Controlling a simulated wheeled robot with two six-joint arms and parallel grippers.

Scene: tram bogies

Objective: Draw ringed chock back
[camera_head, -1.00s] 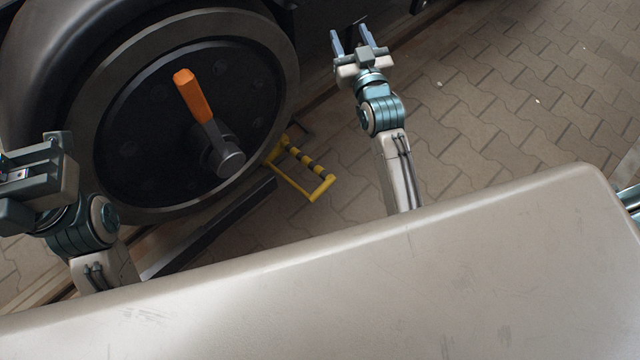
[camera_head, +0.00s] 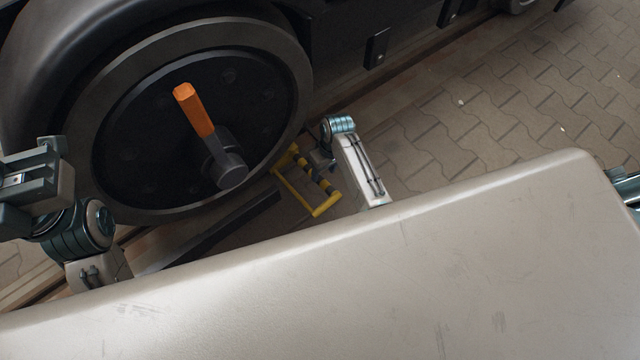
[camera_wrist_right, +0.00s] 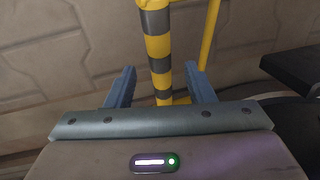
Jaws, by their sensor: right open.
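The ringed chock (camera_head: 318,211) is a yellow frame with black bands on one bar, low beside the wheel in the head view. My right gripper (camera_head: 318,160) is down at its banded bar, small and dark in the head view. In the right wrist view the banded bar of the chock (camera_wrist_right: 158,48) runs between the two blue-grey fingers of my right gripper (camera_wrist_right: 160,86). The fingers are open, with a gap on each side of the bar. My left gripper (camera_head: 38,172) is at the left edge, away from the chock; its fingertips are not clear.
A large dark wheel (camera_head: 130,165) with an orange-tipped lever (camera_head: 193,108) stands left of the chock. A dark rail (camera_head: 215,225) runs below it. The dark vehicle body is above. Paving (camera_head: 520,110) to the right is clear. A dark block (camera_wrist_right: 295,70) shows right in the wrist view.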

